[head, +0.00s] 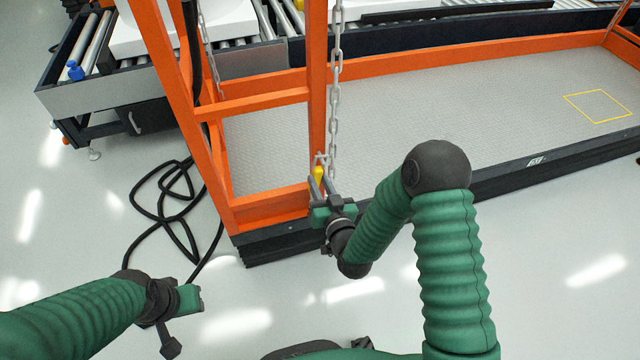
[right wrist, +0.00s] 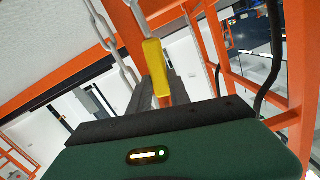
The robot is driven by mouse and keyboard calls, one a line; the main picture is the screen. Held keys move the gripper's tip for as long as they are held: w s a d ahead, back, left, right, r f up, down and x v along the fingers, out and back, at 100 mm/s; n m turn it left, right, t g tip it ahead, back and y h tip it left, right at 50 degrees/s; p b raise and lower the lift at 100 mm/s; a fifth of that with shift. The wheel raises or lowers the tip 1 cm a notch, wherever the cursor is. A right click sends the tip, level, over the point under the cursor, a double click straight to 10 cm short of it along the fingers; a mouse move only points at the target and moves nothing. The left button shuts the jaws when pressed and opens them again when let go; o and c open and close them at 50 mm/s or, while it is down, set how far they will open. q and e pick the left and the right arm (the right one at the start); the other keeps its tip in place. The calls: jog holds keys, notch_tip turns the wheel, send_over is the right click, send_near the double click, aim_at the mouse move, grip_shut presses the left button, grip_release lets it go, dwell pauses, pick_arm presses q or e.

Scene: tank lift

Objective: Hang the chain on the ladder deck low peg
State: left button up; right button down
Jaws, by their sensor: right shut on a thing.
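A grey metal chain (head: 335,90) hangs down from above, beside the orange post, to my right gripper (head: 322,185). That gripper is shut on a yellow piece (head: 318,172) at the chain's lower end, close in front of the post's lower part. In the right wrist view the yellow piece (right wrist: 156,66) stands up from between the dark fingers, with chain links (right wrist: 108,35) close by. I cannot make out the low peg; the gripper and post crowd that spot. My left gripper (head: 187,300) is low at the left, away from the chain; its jaws are unclear.
The orange-framed deck (head: 440,95) has a grey textured floor with a yellow square outline. An orange crossbar (head: 252,103) joins the posts left of the chain. A black cable (head: 165,205) lies on the floor at the left. A roller conveyor (head: 75,75) stands behind.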

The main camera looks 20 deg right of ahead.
dwell(0.3)
jog(key=c, duration=1.1)
grip_release()
